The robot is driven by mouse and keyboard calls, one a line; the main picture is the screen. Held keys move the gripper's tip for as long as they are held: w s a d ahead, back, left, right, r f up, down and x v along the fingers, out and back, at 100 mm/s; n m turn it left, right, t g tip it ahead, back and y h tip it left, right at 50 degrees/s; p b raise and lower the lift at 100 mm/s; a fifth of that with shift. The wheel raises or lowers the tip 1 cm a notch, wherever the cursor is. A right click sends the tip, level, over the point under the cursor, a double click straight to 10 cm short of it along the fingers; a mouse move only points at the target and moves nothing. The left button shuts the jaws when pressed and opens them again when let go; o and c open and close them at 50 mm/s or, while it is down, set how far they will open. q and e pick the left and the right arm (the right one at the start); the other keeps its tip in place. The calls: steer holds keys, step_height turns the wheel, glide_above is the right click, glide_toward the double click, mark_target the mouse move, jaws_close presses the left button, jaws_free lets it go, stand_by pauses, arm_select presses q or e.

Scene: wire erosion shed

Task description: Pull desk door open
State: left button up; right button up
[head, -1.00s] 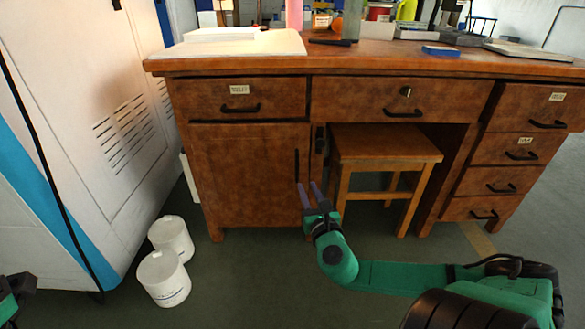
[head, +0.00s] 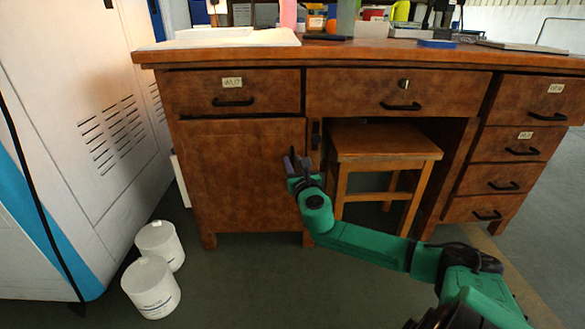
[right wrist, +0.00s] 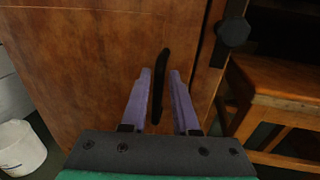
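The desk's brown wooden door (head: 235,175) is below the left drawer and looks shut. It also fills much of the right wrist view (right wrist: 85,60). Its black upright handle (right wrist: 164,62) is near the door's right edge. In the head view the handle is mostly hidden by my right gripper. My right gripper (head: 296,163) is open in front of the handle. In the right wrist view its two purple fingers (right wrist: 160,75) stand one on each side of the handle, with gaps visible. I cannot tell whether they touch it. My left gripper is not in view.
A wooden stool (head: 385,145) stands under the desk, right of the door. Two white tubs (head: 152,287) stand on the floor to the left, beside a white machine cabinet (head: 85,130). The floor in front of the door is clear apart from my right arm.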

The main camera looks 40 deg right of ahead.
steer(key=shift+w+d, duration=0.2)
steer(key=shift+w, duration=0.35)
jaws_close()
stand_by(1.0)
